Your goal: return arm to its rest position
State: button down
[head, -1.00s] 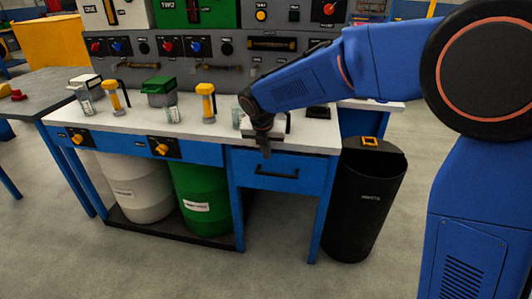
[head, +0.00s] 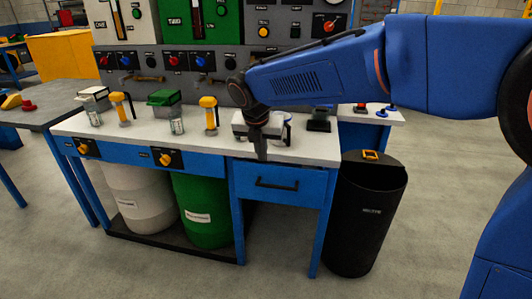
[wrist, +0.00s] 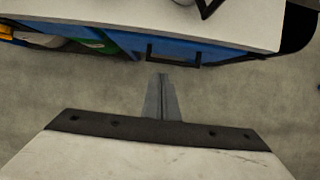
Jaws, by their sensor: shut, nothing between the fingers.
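My gripper (head: 261,150) hangs pointing down in front of the workbench's right part, at about the height of its top. It is shut and empty. In the wrist view the closed fingers (wrist: 162,85) show over the grey floor, in front of the blue drawer (wrist: 185,52). The same blue drawer (head: 278,184) is closed in the head view, just below the gripper. My arm reaches in from the right side. It hides part of the panel and of a light-coloured object on the bench behind the gripper.
The white bench top (head: 225,144) holds yellow-handled tools (head: 209,113) and a green-lidded box (head: 164,102). A white drum (head: 140,206) and a green drum (head: 203,210) stand below. A black bin (head: 364,215) stands at the right. The floor in front is clear.

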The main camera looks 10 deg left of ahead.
jog(key=s+d+r+m, duration=0.1)
jog(key=s+d+m, duration=0.35)
jog(key=d, duration=0.45)
jog(key=s+d+r+m, duration=0.1)
jog(key=s+d+m, duration=0.2)
jog(key=d+m, duration=0.4)
jog(key=s+d+r+m, duration=0.1)
jog(key=s+d+m, duration=0.3)
jog(key=d, duration=0.6)
jog(key=s+d+f+m, duration=0.4)
jog(key=s+d+m, duration=0.2)
jog(key=s+m, duration=0.3)
jog(key=s+d+f+m, duration=0.4)
jog(key=s+d+m, duration=0.2)
jog(key=s+m, duration=0.2)
jog(key=shift+s+d+f+m, duration=0.15)
jog(key=shift+s+d+m, duration=0.2)
jog(key=shift+m, duration=0.9)
jog(key=c, duration=2.4)
grip_release()
jog(key=shift+c, duration=0.2)
